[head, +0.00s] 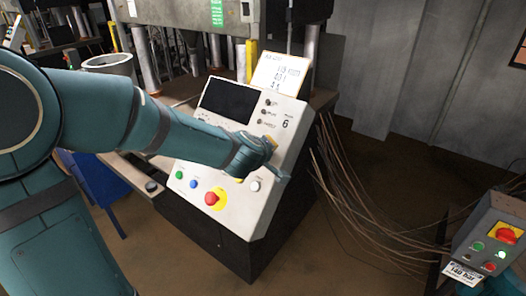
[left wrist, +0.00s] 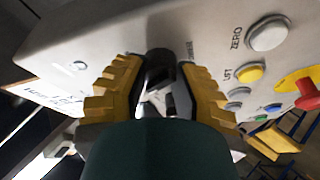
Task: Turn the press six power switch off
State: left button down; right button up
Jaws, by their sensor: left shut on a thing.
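The sloped light-grey control panel (head: 232,201) marked 6 stands in the middle of the head view. My left gripper (head: 262,160) is at its right part, covering a patch of its face. In the left wrist view the two yellow fingers of my left gripper (left wrist: 162,85) close on a black rotary switch (left wrist: 160,62) on the panel. The switch is hidden behind my gripper in the head view. Its label is partly covered, and I cannot read its setting. My right gripper is not in view.
A red button on yellow (head: 211,198), a blue button (head: 193,184) and a green button (head: 179,175) sit low on the panel. A white ZERO button (left wrist: 268,35) and a yellow LIFT button (left wrist: 250,74) are beside my fingers. Cables hang right; another control box (head: 488,240) stands there.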

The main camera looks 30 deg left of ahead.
pick_arm(q)
jog(key=shift+a+r, duration=0.1)
jog(key=shift+r, duration=0.05)
jog(key=c, duration=0.6)
grip_release()
jog(key=shift+w, duration=0.1)
jog(key=v, duration=1.2)
